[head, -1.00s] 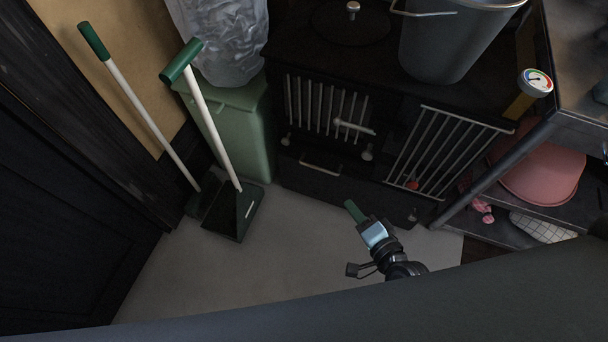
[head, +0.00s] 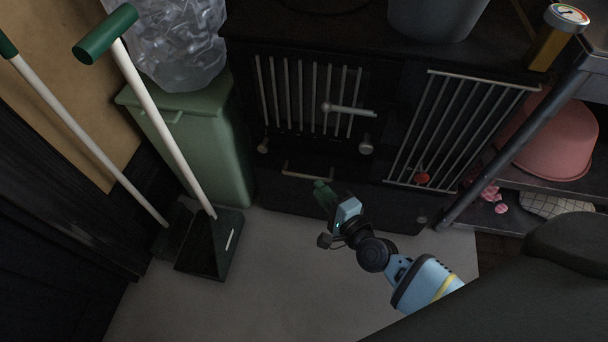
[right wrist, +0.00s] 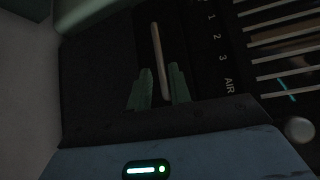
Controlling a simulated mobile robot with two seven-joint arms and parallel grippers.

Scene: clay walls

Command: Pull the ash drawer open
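The ash drawer (head: 270,184) is a dark panel low on the black stove, with a thin metal bar handle (head: 308,175). It looks shut. My right gripper (head: 320,186) is just in front of the handle, at its right end in the head view. In the right wrist view the green fingers (right wrist: 160,76) are apart, and the handle (right wrist: 157,48) runs between them with a gap on each side. Whether they touch it cannot be told. My left gripper is not in view.
Above the drawer is a barred stove door with a latch handle (head: 350,110). A green bin (head: 205,150) and a dustpan (head: 212,250) stand left. A shelf with a pink tub (head: 555,135) is right. Grey floor (head: 270,290) in front is clear.

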